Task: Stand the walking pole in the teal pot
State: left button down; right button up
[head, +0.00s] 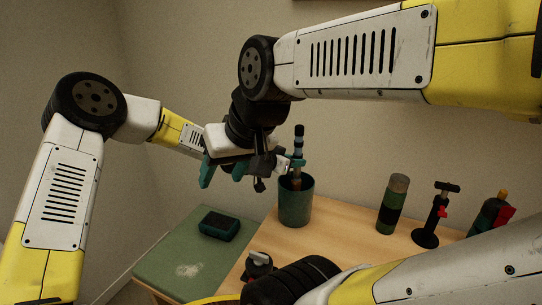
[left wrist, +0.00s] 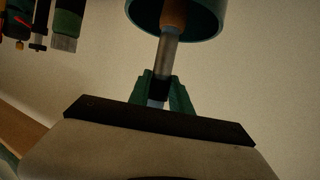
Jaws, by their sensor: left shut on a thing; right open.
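The walking pole (head: 298,140) is upright, with a dark, banded upper end. Its brown lower section is at the mouth of the teal pot (head: 295,208), and its lower tip is hidden by the pot wall. My left gripper (head: 297,164) is shut on the pole just above the pot. In the left wrist view its green fingers (left wrist: 164,97) clasp the pole (left wrist: 167,55) at a dark band, and the pole's brown part meets the rim of the pot (left wrist: 205,27). My right gripper (head: 223,171) is open and empty, to the left of the pole, above the table.
The pot stands on a wooden table (head: 345,235). At left, a dark teal box (head: 219,226) lies on a green surface (head: 160,262). To the right stand a green-black cylinder (head: 392,205), a black stand with a red part (head: 433,215) and a dark bottle-like item (head: 487,215).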

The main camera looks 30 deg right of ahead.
pick_arm(q)
jog(key=c, duration=1.1)
grip_release()
jog(key=shift+a, duration=0.1)
jog(key=v, duration=0.7)
jog(key=shift+a, duration=0.3)
jog(key=shift+r, duration=0.1)
